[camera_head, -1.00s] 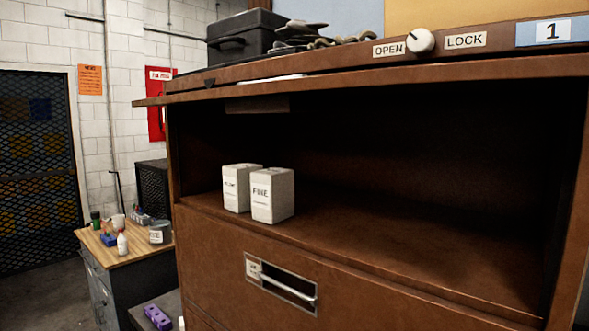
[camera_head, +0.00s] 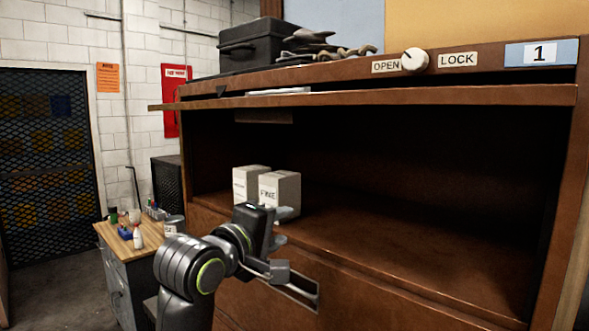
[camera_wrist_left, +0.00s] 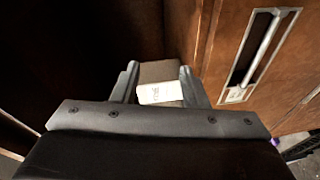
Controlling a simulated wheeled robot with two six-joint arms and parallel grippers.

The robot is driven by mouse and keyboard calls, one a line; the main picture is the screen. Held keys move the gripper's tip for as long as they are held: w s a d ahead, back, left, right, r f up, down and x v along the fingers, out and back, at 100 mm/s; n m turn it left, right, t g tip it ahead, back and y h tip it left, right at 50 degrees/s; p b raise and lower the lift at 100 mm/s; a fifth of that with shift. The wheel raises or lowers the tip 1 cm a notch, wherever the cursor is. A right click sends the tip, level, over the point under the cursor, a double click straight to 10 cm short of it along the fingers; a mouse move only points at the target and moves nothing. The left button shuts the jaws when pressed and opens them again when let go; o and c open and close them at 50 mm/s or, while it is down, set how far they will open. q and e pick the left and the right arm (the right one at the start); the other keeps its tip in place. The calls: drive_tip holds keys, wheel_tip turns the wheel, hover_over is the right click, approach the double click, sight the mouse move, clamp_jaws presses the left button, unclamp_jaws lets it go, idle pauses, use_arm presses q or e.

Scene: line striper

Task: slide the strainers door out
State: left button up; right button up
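The brown cabinet's upper compartment (camera_head: 420,190) stands open. A flat brown panel (camera_head: 420,97), which looks like the pushed-in door, lies level along the top of the opening, its front edge sticking out. A dark plate (camera_head: 264,117) hangs under it. Two pale boxes stand upright on the compartment floor at the left, the nearer one (camera_head: 280,190) marked FINE, the other (camera_head: 246,180) behind it. My left gripper (camera_head: 282,228) is in front of them, fingers apart. In the left wrist view a box (camera_wrist_left: 160,92) shows between the fingers; contact cannot be told. My right gripper is out of view.
A drawer with a metal handle (camera_wrist_left: 250,50) is below the compartment. A small workbench (camera_head: 125,235) with bottles stands at the left. The compartment's right side is empty.

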use_arm(q)
drive_tip(key=s+d+r+t+h, duration=0.1)
drive_tip(key=s+d+r+h, duration=0.2)
drive_tip(key=s+r, duration=0.75)
drive_tip(key=h, duration=0.3)
approach(348, 102)
drive_tip(key=shift+m, duration=0.3)
drive_tip(key=x, duration=0.8)
drive_tip(key=shift+w+d+r+b, duration=0.1)
drive_tip(key=shift+w+d+b, duration=0.15)
drive_tip(key=shift+b, duration=0.1)
drive_tip(key=shift+x, duration=0.8)
drive_tip(key=shift+a, duration=0.1)
clamp_jaws()
